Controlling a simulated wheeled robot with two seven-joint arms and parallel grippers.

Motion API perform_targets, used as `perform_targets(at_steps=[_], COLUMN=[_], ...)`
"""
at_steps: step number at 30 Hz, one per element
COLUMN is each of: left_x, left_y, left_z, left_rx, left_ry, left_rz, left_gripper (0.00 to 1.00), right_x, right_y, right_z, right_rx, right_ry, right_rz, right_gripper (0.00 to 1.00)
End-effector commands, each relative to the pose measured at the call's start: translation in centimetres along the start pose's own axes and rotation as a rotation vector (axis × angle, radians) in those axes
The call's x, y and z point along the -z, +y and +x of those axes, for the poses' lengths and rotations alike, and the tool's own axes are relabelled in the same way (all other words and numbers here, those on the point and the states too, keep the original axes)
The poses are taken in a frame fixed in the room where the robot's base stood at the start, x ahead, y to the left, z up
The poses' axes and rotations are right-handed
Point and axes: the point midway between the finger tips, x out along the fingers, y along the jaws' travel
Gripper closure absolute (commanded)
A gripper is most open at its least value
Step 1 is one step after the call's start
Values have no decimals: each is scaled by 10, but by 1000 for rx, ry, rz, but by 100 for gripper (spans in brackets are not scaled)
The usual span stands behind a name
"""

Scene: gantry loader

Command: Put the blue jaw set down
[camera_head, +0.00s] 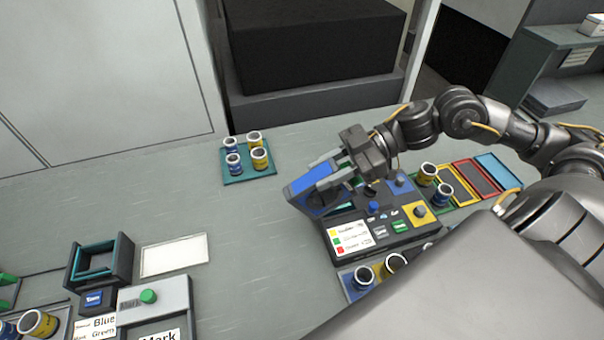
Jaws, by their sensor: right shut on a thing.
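The blue jaw set (301,186), a blue block with a dark opening, is tilted in the middle of the camera_head view. My right gripper (327,172) comes in from the right and is shut on it. The set is at the upper left corner of the dark control panel (345,225). I cannot tell whether it touches the panel or the table. The gripper's fingers hide part of it. My left gripper is not in view.
A teal tray (236,179) with blue and yellow cups stands at the back. Coloured trays (463,166) lie right of the panel. A dark open box (97,263), a white plate (174,255) and a grey button station (155,299) are at lower left. The table (250,235) is clear left of the panel.

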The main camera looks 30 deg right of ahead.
Motion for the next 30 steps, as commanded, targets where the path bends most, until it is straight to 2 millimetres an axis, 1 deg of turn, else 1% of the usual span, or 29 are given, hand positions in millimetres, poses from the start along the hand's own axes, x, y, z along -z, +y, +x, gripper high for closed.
perform_targets(at_steps=[1, 3, 5, 12, 19, 30], left_x=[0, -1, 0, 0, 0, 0], left_y=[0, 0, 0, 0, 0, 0], left_z=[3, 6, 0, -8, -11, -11], left_rx=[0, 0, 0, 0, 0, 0], left_ry=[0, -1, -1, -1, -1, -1], left_rz=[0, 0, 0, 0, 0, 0], left_gripper=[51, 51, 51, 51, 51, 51], right_x=[-3, 1, 7, 9, 10, 10], right_y=[-6, -14, -17, -27, -32, -32], right_z=[-4, -8, -12, -19, -22, -23], right_rx=[-1, 4, 2, -1, -2, -2], right_ry=[-6, -6, 1, 4, 4, 4], right_rz=[6, 2, 5, 4, 1, -1], right_gripper=[100, 100, 100, 100, 100, 100])
